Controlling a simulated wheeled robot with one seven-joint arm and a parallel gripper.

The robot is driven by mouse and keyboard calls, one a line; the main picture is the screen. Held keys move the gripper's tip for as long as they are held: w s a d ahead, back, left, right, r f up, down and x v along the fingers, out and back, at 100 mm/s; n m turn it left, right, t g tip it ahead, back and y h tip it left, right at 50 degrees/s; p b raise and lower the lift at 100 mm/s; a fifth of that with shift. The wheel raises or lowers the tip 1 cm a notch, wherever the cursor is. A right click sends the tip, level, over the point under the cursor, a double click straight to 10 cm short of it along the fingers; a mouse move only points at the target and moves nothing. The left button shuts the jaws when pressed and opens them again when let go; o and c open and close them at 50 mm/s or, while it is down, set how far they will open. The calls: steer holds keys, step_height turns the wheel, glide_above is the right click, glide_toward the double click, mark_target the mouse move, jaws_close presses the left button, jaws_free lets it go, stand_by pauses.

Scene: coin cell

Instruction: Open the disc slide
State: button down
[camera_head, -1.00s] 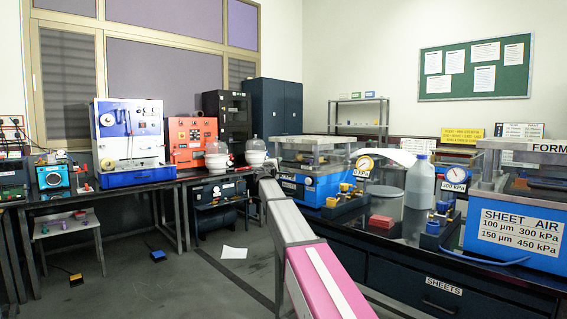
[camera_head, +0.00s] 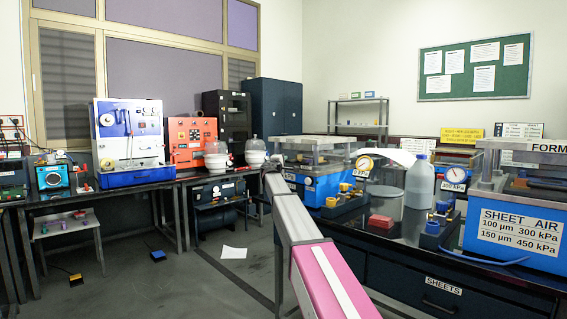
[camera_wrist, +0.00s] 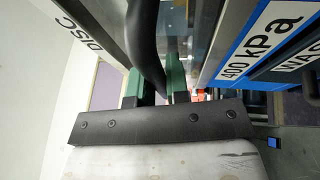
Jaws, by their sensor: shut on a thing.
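In the wrist view, a thick black curved handle (camera_wrist: 145,40) runs down from the top edge between my green-padded fingers. My gripper (camera_wrist: 156,88) is shut on this handle. A pale panel lettered DISC (camera_wrist: 82,30) lies just left of the handle. The picture is turned on its side there, and how far the slide stands out cannot be told. In the head view, my arm reaches toward the blue machine with a clear-topped housing (camera_head: 322,187). My gripper and the handle are hidden there.
In the wrist view, a blue and white panel lettered 400 kPa (camera_wrist: 262,40) stands close on the right. The floor left of my arm is mostly clear.

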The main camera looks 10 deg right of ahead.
steer(key=s+a, duration=0.8)
steer(key=a, duration=0.3)
steer(key=s+a, duration=0.8)
steer(key=a, duration=0.3)
steer(key=c, duration=1.1)
jaws_free()
steer(key=v, duration=1)
steer(key=shift+s+a, duration=0.2)
steer(key=shift+s, duration=0.15)
steer(key=shift+f, duration=0.15)
